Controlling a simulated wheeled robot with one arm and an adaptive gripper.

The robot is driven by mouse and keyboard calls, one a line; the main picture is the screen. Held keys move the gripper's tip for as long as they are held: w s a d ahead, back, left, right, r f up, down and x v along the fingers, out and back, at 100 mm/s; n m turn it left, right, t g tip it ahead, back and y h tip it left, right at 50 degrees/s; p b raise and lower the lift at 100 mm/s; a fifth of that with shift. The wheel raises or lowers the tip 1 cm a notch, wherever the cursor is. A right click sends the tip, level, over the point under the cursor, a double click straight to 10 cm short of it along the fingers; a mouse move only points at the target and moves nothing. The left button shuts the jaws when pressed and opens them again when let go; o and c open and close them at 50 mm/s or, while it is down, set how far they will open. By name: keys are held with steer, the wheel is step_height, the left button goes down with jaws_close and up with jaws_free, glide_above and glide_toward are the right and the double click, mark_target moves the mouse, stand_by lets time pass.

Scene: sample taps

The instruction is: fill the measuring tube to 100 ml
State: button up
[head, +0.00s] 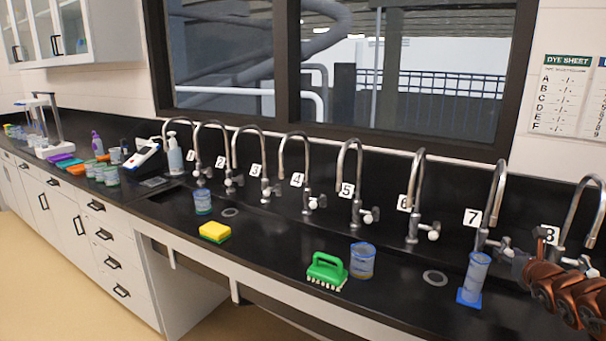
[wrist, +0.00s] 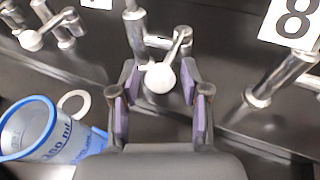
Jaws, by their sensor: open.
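The measuring tube (head: 475,277) is clear blue with a blue base and stands upright on the black counter under tap 7 (head: 497,190). In the wrist view its blue-rimmed mouth (wrist: 28,128) shows at the lower left, with printed ml marks; I cannot tell any water level. My gripper (head: 514,258) is at tap 7's handle, right of the tube. In the wrist view my gripper (wrist: 160,93) is open, its purple-padded fingers on either side of the tap's white knob (wrist: 160,77). I cannot tell whether they touch it. No water stream shows.
A row of numbered taps lines the back, with tap 8 (head: 590,205) close on the right. A blue beaker (head: 362,262), a green brush (head: 327,271) and a yellow sponge (head: 215,232) lie to the left. A drain ring (head: 435,278) is beside the tube.

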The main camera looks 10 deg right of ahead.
steer(key=shift+s+d+r+p, duration=0.15)
steer(key=shift+d+p, duration=0.2)
steer(key=shift+p, duration=0.2)
steer(key=d+p, duration=0.1)
steer(key=p, duration=0.1)
steer(key=s+d+p, duration=0.1)
steer(key=d+p, duration=0.1)
steer(key=shift+d, duration=0.25)
steer(key=shift+a, duration=0.1)
stand_by(2.1)
